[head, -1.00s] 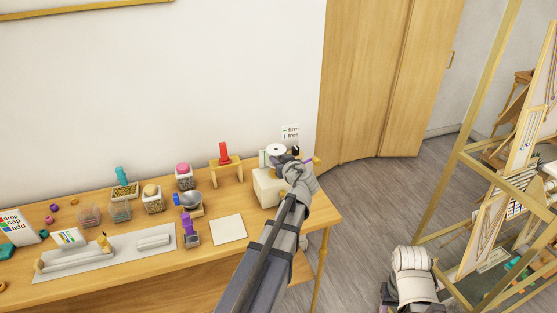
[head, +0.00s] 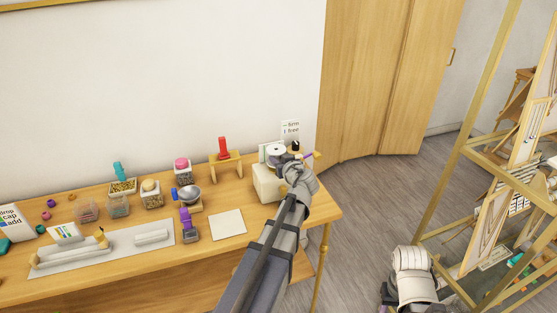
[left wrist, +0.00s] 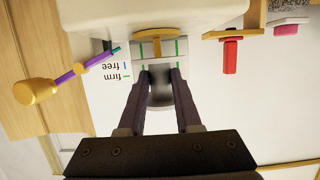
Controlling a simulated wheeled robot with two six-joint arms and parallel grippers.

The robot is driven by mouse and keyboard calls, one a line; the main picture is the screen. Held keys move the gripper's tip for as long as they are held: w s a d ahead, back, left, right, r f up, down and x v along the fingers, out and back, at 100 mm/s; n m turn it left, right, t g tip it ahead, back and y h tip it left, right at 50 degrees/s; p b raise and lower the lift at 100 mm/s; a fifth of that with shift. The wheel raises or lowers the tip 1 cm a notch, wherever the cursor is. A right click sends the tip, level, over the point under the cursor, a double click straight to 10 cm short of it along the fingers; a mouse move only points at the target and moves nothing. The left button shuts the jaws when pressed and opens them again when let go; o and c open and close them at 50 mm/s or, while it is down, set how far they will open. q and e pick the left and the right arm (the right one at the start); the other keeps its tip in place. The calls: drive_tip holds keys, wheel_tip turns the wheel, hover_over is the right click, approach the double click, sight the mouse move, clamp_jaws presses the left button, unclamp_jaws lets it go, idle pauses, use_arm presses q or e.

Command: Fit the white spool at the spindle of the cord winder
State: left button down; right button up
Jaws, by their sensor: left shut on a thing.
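The white spool (head: 276,150) is above the cream cord winder (head: 268,183) at the table's right end. My left gripper (head: 284,160) is at the winder's top, shut on the spool. In the left wrist view, its fingers (left wrist: 160,72) sit either side of a pale, shaded part of the spool (left wrist: 160,95). A gold round part (left wrist: 150,46) of the winder shows just beyond the fingertips. The spindle is largely hidden, and I cannot tell whether the spool is seated on it.
A purple crank (left wrist: 72,75) with a gold knob (left wrist: 38,92) sticks out beside the winder. A firm/free card (head: 291,130) stands behind it. A red-handled tool on a wooden stand (head: 225,165) and a pale sheet (head: 228,225) are to the left.

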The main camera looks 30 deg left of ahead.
use_arm(q)
drive_tip(key=shift+f+b, duration=1.1)
drive_tip(key=shift+f, duration=0.1)
drive_tip(key=c, duration=0.5)
unclamp_jaws()
drive_tip(key=shift+r, duration=0.1)
drive_tip(key=p+v, duration=0.2)
drive_tip(key=v, duration=0.5)
drive_tip(key=shift+s+d+r, duration=0.1)
drive_tip(key=shift+s+d, duration=0.15)
drive_tip(key=shift+d, duration=0.1)
drive_tip(key=s+d+f+m+g+h, duration=0.3)
drive_tip(key=s+d, duration=0.4)
drive_tip(key=d, duration=0.3)
drive_tip(key=s+d+f+m+g+h+p, duration=0.1)
drive_tip(key=s+d+f+m+g+h, duration=0.2)
drive_tip(key=s+d+f+m, duration=0.3)
drive_tip(key=s+d+f+m+g+h+p, duration=0.1)
drive_tip(key=s+d+f+m+g+h, duration=0.2)
drive_tip(key=s+d, duration=0.5)
drive_tip(key=shift+d+f+m+g+h, duration=0.15)
drive_tip(key=shift+d+f+m, duration=0.15)
drive_tip(key=shift+d, duration=0.65)
drive_tip(key=shift+d+f+m+g+h, duration=0.1)
drive_tip(key=shift+d+f+m, duration=0.2)
drive_tip(key=shift+d, duration=0.6)
drive_tip(key=shift+d+f+m+g+h, duration=0.15)
drive_tip(key=shift+d+f+m, duration=0.15)
drive_tip(key=shift+d, duration=0.65)
